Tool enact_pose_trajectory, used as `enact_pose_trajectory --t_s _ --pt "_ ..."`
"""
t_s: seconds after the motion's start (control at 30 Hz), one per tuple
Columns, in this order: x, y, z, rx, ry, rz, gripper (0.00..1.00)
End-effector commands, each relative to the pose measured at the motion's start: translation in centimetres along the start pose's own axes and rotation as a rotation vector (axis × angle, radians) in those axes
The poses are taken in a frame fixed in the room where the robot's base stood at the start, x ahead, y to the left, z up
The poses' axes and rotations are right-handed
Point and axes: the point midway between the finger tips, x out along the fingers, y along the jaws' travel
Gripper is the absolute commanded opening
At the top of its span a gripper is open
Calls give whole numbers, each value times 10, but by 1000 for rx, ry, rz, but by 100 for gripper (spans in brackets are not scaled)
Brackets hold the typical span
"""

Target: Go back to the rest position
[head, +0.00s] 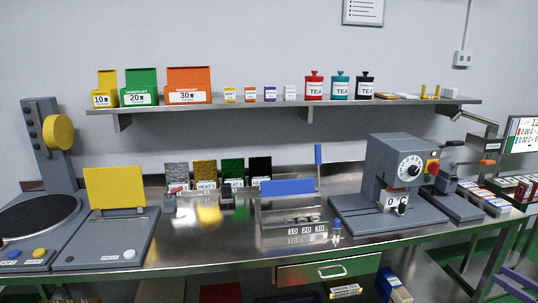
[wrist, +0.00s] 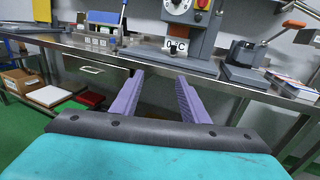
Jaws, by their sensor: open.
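My gripper (wrist: 160,97) shows in the wrist view with its two purple fingers wide apart. Nothing is between them. The fingers point toward the front edge of the steel workbench (wrist: 130,53) and appear apart from it.
The workbench (head: 210,250) carries a grey machine with a dial (head: 375,185), a yellow-lidded unit (head: 115,190) and a blue-handled sealer (head: 288,187). A shelf (head: 260,106) above holds boxes and tea tins. Green floor shows under the bench.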

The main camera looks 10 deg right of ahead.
Motion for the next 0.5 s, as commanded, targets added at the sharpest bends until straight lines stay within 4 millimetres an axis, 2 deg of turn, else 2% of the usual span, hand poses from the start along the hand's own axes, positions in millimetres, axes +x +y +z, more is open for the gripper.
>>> enact_pose_trajectory --t_s 0.27,0.5 --pt "25 13 -18 -13 33 30 41" --pt "58 32 -44 -36 81 75 41"
